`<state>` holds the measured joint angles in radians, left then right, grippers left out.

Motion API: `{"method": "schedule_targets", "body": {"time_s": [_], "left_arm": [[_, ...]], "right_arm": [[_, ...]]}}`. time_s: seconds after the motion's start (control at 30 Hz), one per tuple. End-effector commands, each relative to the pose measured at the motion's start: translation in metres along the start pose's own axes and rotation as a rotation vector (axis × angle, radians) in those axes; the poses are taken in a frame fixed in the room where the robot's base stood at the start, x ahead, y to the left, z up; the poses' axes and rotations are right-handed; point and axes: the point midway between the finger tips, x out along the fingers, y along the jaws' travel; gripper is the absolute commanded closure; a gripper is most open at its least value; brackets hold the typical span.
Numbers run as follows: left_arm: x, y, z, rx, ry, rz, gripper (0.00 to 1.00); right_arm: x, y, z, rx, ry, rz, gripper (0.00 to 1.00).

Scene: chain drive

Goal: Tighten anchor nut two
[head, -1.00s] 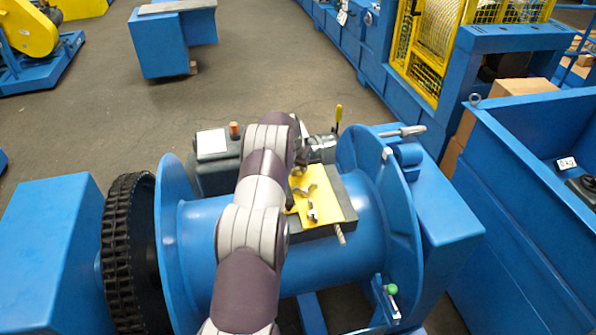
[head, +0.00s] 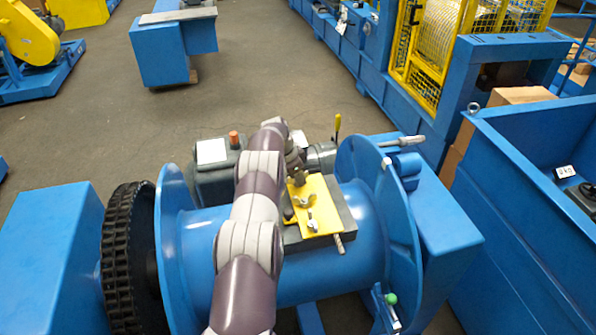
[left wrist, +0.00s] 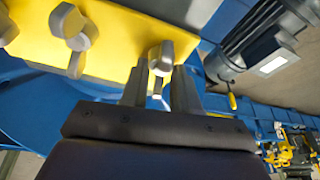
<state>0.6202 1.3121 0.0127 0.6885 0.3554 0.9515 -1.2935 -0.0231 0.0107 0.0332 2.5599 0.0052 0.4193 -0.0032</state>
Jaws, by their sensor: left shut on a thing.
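A yellow plate (head: 325,205) lies on a dark block on top of the blue drum (head: 340,255). Several small metal wing nuts stand in a row along it: a near one (head: 312,225), a middle one (head: 304,200), and one at the far end, largely hidden by my gripper in the head view. My left gripper (head: 298,175) is at the plate's far end. In the left wrist view its two fingers (left wrist: 160,88) are shut on the far wing nut (left wrist: 162,55). Another wing nut (left wrist: 72,28) stands beside it. I cannot tell which nut is number two. My right gripper is not in view.
A black chain wheel (head: 125,255) is left of the drum. A grey motor (head: 215,175) and a yellow-handled lever (head: 337,125) stand behind it. The drum's right flange (head: 375,190) rises beside the plate. A blue bin (head: 520,190) is at the right.

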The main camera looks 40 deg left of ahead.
Motion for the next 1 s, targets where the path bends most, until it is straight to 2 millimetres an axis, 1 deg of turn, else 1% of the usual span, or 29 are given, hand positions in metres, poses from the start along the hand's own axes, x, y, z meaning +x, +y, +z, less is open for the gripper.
{"method": "schedule_targets", "body": {"time_s": [0.03, 0.1, 0.5, 0.53, 0.77, 0.87, 0.97, 1.0], "left_arm": [[-0.003, -0.001, -0.001, 0.006, 0.001, -0.001, 1.00], [-0.002, -0.001, -0.001, 0.012, 0.001, 0.002, 1.00], [-0.002, -0.002, 0.000, 0.016, 0.001, 0.001, 1.00], [-0.002, -0.002, 0.000, 0.016, 0.001, 0.001, 0.64], [-0.001, -0.001, 0.000, 0.015, 0.001, 0.003, 0.64], [-0.004, -0.001, 0.000, 0.015, 0.001, 0.003, 0.64], [-0.021, -0.002, -0.001, 0.015, 0.002, 0.000, 0.64], [-0.031, -0.002, 0.000, 0.015, 0.002, 0.000, 0.64]], "right_arm": [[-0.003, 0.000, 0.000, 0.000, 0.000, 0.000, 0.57], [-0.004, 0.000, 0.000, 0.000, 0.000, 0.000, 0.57], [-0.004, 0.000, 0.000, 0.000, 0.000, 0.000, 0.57], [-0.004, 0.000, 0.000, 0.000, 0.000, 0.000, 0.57], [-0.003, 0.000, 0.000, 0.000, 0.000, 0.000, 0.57], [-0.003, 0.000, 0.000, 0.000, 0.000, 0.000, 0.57], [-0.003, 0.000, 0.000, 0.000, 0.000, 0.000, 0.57], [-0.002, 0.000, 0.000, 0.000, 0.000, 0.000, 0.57]]}}
